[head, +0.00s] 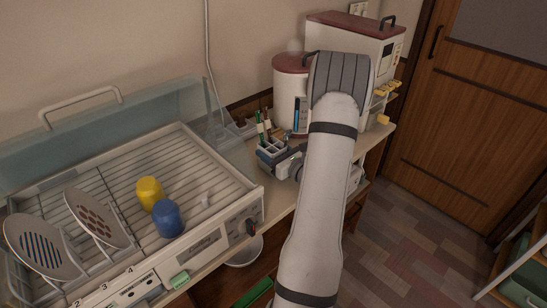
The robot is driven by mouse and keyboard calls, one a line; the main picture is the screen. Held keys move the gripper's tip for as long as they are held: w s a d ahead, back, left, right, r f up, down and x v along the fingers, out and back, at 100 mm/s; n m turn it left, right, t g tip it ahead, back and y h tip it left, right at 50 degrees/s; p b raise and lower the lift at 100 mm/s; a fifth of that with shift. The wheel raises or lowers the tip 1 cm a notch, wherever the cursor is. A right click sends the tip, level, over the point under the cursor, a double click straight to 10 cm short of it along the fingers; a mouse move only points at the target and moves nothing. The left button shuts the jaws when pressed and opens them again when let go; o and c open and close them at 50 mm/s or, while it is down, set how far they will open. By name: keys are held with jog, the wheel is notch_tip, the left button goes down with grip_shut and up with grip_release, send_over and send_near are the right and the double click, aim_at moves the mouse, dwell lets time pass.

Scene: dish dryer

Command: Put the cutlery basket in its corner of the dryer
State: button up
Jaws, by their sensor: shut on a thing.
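The cutlery basket (272,145) is small and pale, with compartments holding several utensils with green, red and blue handles. It is upright just right of the dish dryer (249,186), near the canister. My gripper (273,158) is at the basket's near side and shut on it; my wrist hides part of the hold. I cannot tell whether the basket touches the counter. The dryer has a white body, a slatted rack and a raised clear lid. The rack's right corners are bare of dishes.
A yellow cup (150,192) and a blue cup (167,218) stand upside down on the rack. Two patterned plates (44,246) lean at the left. A red-lidded canister (291,92) and a red-topped appliance (357,40) stand behind my arm. A small white piece (205,200) is near the rack's right side.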

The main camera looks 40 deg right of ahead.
notch_tip(320, 180, up, 11)
jog(key=b, duration=0.3)
jog(key=shift+w, duration=0.1)
jog(key=f+b, duration=0.1)
jog(key=b, duration=0.4)
jog(key=shift+b, duration=0.85)
jog(key=shift+f+b, duration=0.1)
jog(key=shift+b, duration=0.7)
notch_tip(320, 180, down, 10)
jog(key=shift+r+b, duration=0.25)
jog(key=shift+b, duration=0.85)
